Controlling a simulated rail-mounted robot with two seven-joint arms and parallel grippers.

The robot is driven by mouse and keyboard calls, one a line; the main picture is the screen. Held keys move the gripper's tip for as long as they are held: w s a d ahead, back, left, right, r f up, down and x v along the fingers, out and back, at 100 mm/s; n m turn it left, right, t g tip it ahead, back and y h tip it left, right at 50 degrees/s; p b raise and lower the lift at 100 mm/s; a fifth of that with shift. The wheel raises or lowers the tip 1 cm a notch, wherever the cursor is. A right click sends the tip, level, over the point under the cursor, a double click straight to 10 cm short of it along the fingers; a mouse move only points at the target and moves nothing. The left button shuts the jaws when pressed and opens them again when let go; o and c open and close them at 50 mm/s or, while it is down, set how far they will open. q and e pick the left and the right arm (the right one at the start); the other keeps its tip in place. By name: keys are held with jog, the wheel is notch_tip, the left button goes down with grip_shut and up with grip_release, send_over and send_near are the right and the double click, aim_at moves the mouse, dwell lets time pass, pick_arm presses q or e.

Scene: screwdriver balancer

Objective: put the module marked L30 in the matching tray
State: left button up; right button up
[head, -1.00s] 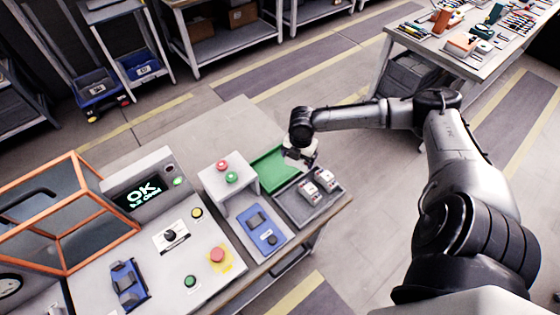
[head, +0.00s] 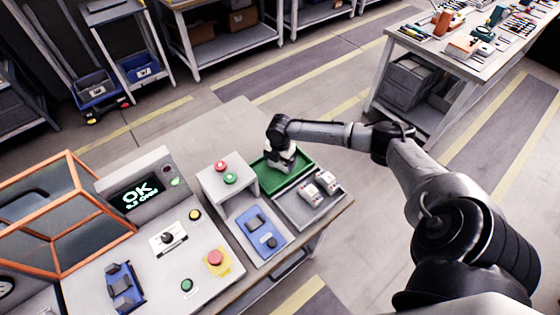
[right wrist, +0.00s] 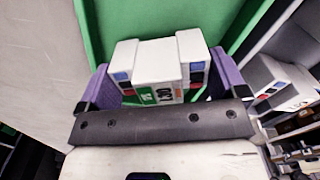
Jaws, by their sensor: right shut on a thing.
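My right gripper (head: 281,162) is over the green tray (head: 268,184) in the head view. In the right wrist view its purple fingers (right wrist: 164,88) are shut on a white module (right wrist: 155,60) with blue and red patches. The module's front has a green and white label that is hard to read at this angle. Green tray surface (right wrist: 120,18) shows behind the module. I cannot tell whether the module touches the tray floor. My left gripper is not in view.
A grey tray (head: 298,215) beside the green one holds two white modules (head: 310,194). A small stand with red and green buttons (head: 222,177) is close on the left.

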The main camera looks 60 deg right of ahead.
jog(key=shift+f, duration=0.25)
jog(key=shift+f, duration=0.15)
jog(key=o, duration=0.9)
notch_tip(320, 180, up, 11)
jog(key=shift+f+p, duration=0.15)
jog(key=shift+p, duration=0.55)
jog(key=shift+r, duration=0.8)
